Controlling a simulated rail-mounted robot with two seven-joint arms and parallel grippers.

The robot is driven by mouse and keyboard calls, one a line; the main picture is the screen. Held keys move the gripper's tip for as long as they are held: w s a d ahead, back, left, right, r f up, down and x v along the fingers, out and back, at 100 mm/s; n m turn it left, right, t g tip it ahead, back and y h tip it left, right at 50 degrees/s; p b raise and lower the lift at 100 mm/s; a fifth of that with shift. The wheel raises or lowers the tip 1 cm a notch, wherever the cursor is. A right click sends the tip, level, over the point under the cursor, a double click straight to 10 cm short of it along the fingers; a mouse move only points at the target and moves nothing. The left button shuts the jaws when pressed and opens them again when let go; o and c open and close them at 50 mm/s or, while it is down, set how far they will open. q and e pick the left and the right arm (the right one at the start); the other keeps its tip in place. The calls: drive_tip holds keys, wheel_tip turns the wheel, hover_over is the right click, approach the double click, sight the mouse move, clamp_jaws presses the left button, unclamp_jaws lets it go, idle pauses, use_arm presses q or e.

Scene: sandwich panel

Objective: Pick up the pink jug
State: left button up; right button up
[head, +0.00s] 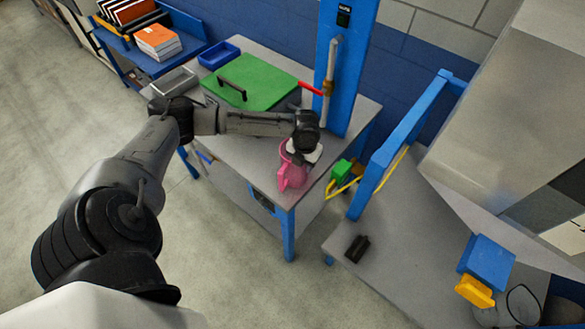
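The pink jug (292,179) stands near the front right corner of the grey table (243,180). Its handle side faces the front of the table. My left arm reaches in from the left, and my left gripper (303,154) is right over the jug's top. The gripper hides part of the jug's rim. The fingers are too small and covered to tell whether they are open or shut, or whether they touch the jug. My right gripper is not in view.
A green lid or board (258,82) with a dark handle and a blue tray (218,55) lie at the table's back. A blue post (340,70) with a red lever (311,88) rises behind. A green and yellow item (341,171) is right of the jug. A blue frame (380,160) stands further right.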

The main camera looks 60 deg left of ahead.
use_arm(q)
clamp_jaws()
drive_tip(key=shift+r, duration=0.1)
idle(0.4)
